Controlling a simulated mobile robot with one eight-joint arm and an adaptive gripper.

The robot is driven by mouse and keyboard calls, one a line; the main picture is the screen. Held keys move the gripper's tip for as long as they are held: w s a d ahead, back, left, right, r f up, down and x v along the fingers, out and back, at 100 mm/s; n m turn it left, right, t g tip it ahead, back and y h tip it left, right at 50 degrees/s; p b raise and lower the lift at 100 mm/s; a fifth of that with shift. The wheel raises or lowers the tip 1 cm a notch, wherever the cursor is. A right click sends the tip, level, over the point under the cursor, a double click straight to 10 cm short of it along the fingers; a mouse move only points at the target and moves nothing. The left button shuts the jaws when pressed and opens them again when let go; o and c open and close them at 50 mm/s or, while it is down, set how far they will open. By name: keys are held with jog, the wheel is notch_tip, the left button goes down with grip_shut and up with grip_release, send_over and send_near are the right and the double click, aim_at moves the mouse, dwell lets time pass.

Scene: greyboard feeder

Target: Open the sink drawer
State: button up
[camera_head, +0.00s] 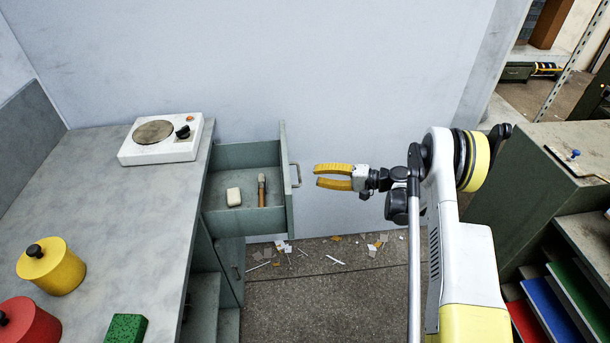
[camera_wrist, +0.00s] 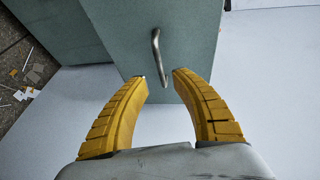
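The drawer (camera_head: 244,222) stands pulled out from the grey-green counter unit, and its inside shows in the head view. A white block (camera_head: 234,197) and a small item with a brown handle (camera_head: 262,190) lie in it. Its metal handle (camera_head: 297,175) is on the front panel, which faces right; the handle (camera_wrist: 158,55) also shows in the wrist view. My gripper (camera_head: 316,176) is open just right of the handle, with yellow fingers pointing at it. I cannot see a sink.
A white hot plate (camera_head: 160,138), a yellow pot (camera_head: 52,265), a red pot (camera_head: 25,322) and a green block (camera_head: 124,329) stand on the counter (camera_head: 150,220). A shelf unit (camera_head: 545,190) stands at the right. Scraps (camera_head: 376,246) litter the floor by the wall.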

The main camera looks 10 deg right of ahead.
jog(key=v, duration=0.4)
jog(key=shift+s+d+r, duration=0.1)
jog(key=shift+s+d, duration=0.05)
jog(key=shift+d, duration=0.1)
